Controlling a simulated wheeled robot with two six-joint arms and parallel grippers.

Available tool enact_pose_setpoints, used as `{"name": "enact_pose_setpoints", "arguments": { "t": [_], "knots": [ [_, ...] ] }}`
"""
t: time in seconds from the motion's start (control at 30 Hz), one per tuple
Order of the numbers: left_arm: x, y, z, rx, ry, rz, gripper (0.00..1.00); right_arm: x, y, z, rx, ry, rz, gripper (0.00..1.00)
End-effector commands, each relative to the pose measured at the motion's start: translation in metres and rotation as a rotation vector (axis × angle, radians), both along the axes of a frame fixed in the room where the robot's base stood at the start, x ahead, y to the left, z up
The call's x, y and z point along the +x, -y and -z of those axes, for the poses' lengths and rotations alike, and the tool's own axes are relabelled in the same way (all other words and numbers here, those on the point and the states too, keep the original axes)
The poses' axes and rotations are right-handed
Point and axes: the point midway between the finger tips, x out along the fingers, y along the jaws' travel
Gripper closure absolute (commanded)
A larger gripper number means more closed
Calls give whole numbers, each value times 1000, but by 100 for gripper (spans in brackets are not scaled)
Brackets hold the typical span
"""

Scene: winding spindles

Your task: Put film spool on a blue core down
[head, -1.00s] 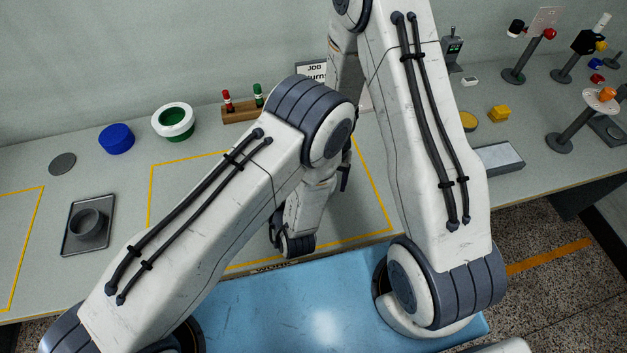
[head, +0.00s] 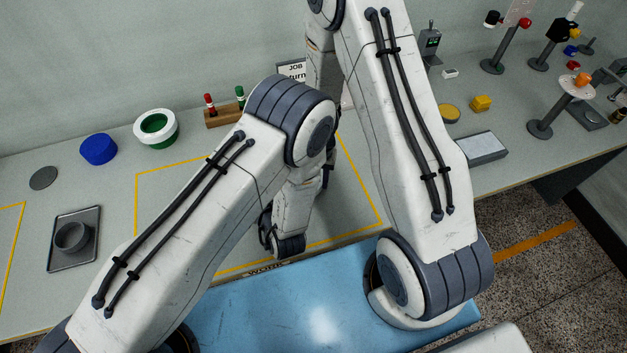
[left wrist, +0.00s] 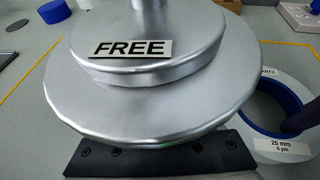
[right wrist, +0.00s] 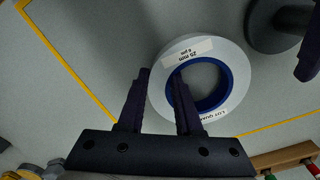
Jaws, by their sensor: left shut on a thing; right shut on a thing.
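The film spool is a white ring with a blue core (right wrist: 200,68), labelled 25 mm, 6 µm. In the right wrist view my right gripper (right wrist: 162,80) is shut on its ring, one finger inside the core and one outside. The spool also shows at lower right in the left wrist view (left wrist: 262,90). I cannot tell whether it touches the table. My left gripper (left wrist: 160,155) is shut on a silver round piece marked FREE (left wrist: 150,100), which hides its fingers. In the head view my arms hide both grippers and the spool.
A yellow-outlined area (head: 345,205) lies on the table below my arms. A blue cylinder (head: 98,149), a white-and-green ring (head: 156,129) and a grey tray with a cup (head: 58,258) stand left.

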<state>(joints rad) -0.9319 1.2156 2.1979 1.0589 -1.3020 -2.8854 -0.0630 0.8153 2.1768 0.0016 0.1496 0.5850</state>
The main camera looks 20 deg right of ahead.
Motion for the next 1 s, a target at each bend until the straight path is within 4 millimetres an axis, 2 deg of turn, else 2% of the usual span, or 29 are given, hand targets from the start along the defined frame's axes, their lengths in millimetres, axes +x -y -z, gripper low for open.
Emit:
{"name": "enact_pose_setpoints", "arguments": {
  "t": [0.3, 0.43, 0.6, 1.0],
  "knots": [
    [0, 0, 0, 0, -1, 0, 100, 1, 0, -63, 0, 6, 0, 100],
    [0, 0, 0, 0, -1, 0, 100, 1, 0, -80, 0, 4, 0, 100],
    [0, 0, 0, 0, -1, 0, 100, 0, 0, -89, 0, 1, 0, 100],
    [0, 0, 0, 0, -1, 0, 100, 0, 0, -89, 0, 1, 0, 100]
  ]
}}
